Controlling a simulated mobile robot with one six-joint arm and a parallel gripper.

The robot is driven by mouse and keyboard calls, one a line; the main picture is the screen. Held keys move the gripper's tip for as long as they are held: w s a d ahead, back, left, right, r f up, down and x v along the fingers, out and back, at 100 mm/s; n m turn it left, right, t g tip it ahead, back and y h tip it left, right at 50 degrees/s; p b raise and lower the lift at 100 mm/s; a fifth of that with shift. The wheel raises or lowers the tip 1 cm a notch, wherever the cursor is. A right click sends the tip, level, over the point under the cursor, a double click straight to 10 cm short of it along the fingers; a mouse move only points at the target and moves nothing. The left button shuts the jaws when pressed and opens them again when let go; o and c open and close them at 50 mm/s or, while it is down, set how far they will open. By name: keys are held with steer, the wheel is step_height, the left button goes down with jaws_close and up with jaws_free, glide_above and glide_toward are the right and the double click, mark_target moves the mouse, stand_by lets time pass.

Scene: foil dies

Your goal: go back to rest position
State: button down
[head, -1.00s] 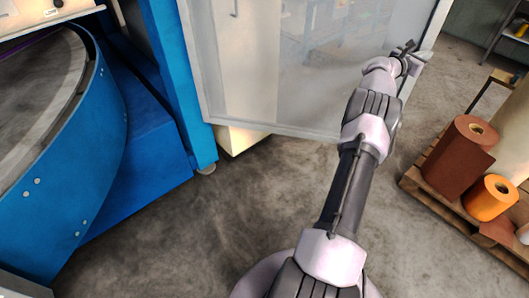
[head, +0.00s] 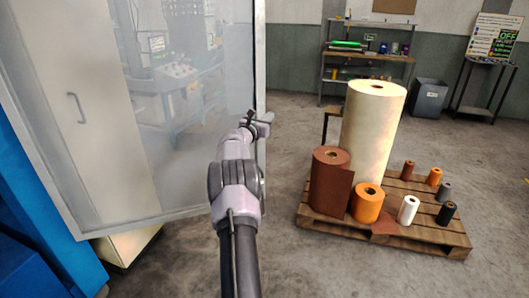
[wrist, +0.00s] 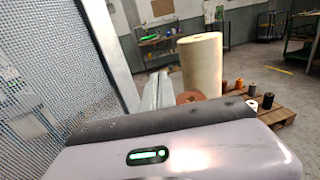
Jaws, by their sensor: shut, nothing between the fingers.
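My gripper (head: 258,122) is at the far end of my outstretched arm in the head view, small and seen from behind. It is shut and holds nothing. It overlaps the right edge of the translucent panel (head: 185,195) in the picture; I cannot tell whether they touch. In the wrist view, the wrist housing with a green light fills the bottom, and the panel's mesh and frame (wrist: 108,50) stand close on the left.
Right of my arm, a wooden pallet (head: 420,238) carries a tall cream roll (head: 370,130), a brown roll (head: 328,185), an orange roll (head: 367,205) and several small spools. Blue machinery (head: 40,200) stands at left. A shelf (head: 365,65) and grey bin (head: 428,97) stand behind. Floor beyond the pallet is open.

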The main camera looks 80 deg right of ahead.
steer(key=s+a, duration=0.4)
steer(key=a, duration=0.3)
steer(key=w+a+r+m+t+y, duration=0.15)
steer(key=w+a+m, duration=0.3)
steer(key=a, duration=0.55)
steer(key=w+a+r+m+y, duration=0.25)
steer(key=w+a, duration=0.25)
steer(key=a, duration=0.4)
steer(key=w+a+r+m+t+y, duration=0.1)
steer(key=w+a+r+m, duration=0.3)
steer(key=a, duration=0.6)
steer(key=s+a+f+m+t+y, duration=0.1)
steer(key=a+f+m+t+y, duration=0.1)
steer(key=a, duration=1.4)
steer(key=s+a+f+m+t+y, duration=0.1)
steer(key=a+f+m+t+y, duration=0.2)
steer(key=a, duration=1.4)
steer(key=s+a+f+m+t+y, duration=0.1)
steer(key=a+f+m+t+y, duration=0.1)
steer(key=a+y, duration=0.7)
steer(key=a+m+p, duration=0.1)
steer(key=a, duration=0.7)
steer(key=shift+f+m+t, duration=0.15)
steer(key=shift+m+t, duration=0.15)
steer(key=shift+t, duration=0.05)
